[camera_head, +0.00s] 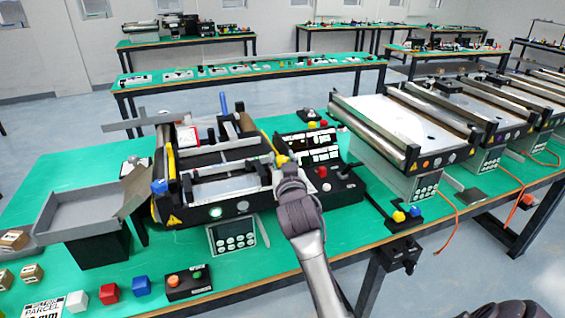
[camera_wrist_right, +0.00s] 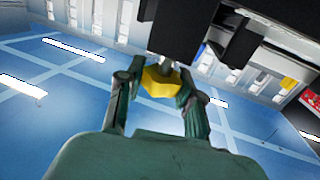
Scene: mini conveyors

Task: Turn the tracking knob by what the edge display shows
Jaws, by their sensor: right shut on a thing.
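The yellow tracking knob (camera_head: 282,160) sits at the right front corner of the mini conveyor (camera_head: 215,180). It also shows in the right wrist view (camera_wrist_right: 160,82), between the fingers and below a black housing. My right gripper (camera_wrist_right: 157,88) is shut on the knob, with one finger on each side. In the head view the right gripper (camera_head: 287,172) covers part of the knob and the conveyor corner. A black panel (camera_head: 312,150) with small lit displays stands just right of the conveyor. The digits are too small to read, and I cannot tell which is the edge display.
A grey tray (camera_head: 75,232) stands left of the conveyor. Coloured cubes (camera_head: 109,293), a parcel label card (camera_head: 45,308) and a button box (camera_head: 188,283) lie near the front edge. A keypad unit (camera_head: 232,235) is at the conveyor's front. Another conveyor (camera_head: 400,130) stands right.

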